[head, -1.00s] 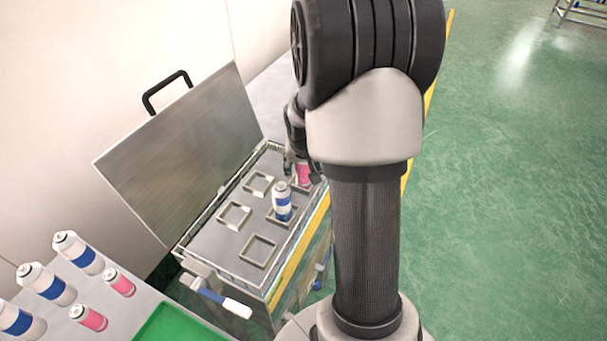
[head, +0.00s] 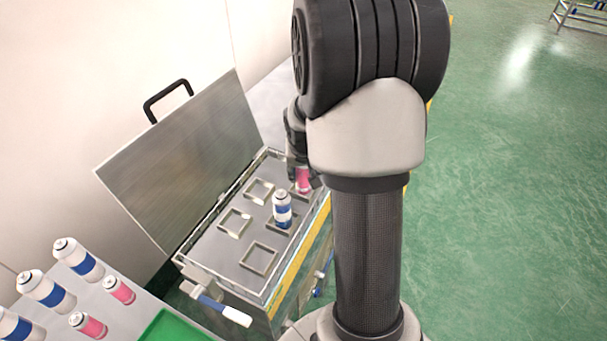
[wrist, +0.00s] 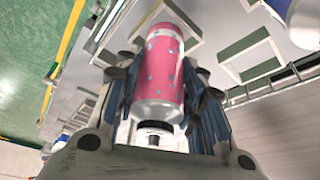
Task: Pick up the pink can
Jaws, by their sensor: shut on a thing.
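A pink can (head: 303,180) is in the far part of the open metal box, next to a blue-and-white can, in the head view. My gripper (head: 302,172) is at the pink can, partly hidden by my arm. In the wrist view the pink can (wrist: 160,75) lies between both fingers of my gripper (wrist: 160,100), which are shut on its sides. Its silver top and nozzle point toward my wrist. Whether its base touches the box floor cannot be told. More pink cans (head: 119,290) (head: 88,325) stand on the table at the lower left.
The metal box (head: 212,262) has several square frames inside and a raised lid (head: 185,160). A blue-and-white can (head: 282,209) stands upright in one frame close to my gripper. Larger blue-and-white cans (head: 78,260) and a green tray (head: 175,328) are at the lower left.

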